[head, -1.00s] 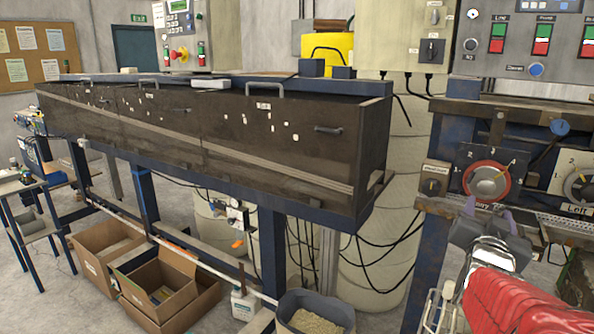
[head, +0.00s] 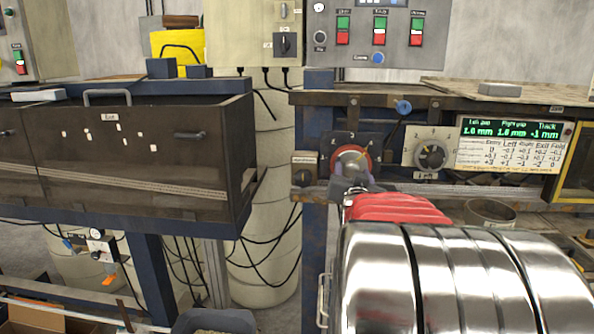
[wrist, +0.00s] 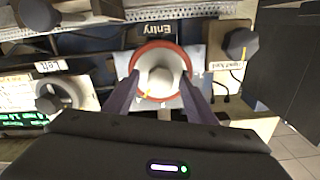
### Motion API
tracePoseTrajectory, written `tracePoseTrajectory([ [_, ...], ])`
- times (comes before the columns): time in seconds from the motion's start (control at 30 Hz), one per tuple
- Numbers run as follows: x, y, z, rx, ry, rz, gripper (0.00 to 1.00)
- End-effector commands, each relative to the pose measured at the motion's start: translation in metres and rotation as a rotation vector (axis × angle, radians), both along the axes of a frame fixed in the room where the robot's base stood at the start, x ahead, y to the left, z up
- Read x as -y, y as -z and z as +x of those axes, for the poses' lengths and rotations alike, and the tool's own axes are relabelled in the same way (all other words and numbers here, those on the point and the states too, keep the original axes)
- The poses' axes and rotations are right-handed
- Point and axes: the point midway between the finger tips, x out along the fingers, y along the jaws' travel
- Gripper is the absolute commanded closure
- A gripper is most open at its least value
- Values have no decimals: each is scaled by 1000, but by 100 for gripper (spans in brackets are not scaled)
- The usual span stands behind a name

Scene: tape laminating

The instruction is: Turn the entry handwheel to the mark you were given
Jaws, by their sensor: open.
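The entry handwheel (head: 351,160), a grey hub in a red ring, is on the machine front in the head view. Its numbered scale is partly readable. The wrist view shows the wheel (wrist: 161,72) upside down below the "Entry" label, with a yellow mark at the hub's lower left. That mark points to the upper right in the head view, roughly towards the 4. My gripper (wrist: 160,84) is open, its two grey fingers on either side of the hub. In the head view my gripper (head: 357,178) overlaps the wheel's lower edge; contact cannot be told.
The left dial (head: 431,155) sits right of the wheel, beside a lit readout board (head: 512,145). A small black knob (head: 304,177) is close on the wheel's left. A rail (head: 460,188) runs below. The dark covered tank (head: 130,160) stands further left.

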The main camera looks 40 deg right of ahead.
Motion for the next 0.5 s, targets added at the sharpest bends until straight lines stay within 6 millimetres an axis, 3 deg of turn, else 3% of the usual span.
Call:
tracePoseTrajectory([
  [0.4,10,0,-3,-1,9,-1,49],
  [0.5,10,0,-3,-1,11,0,56],
])
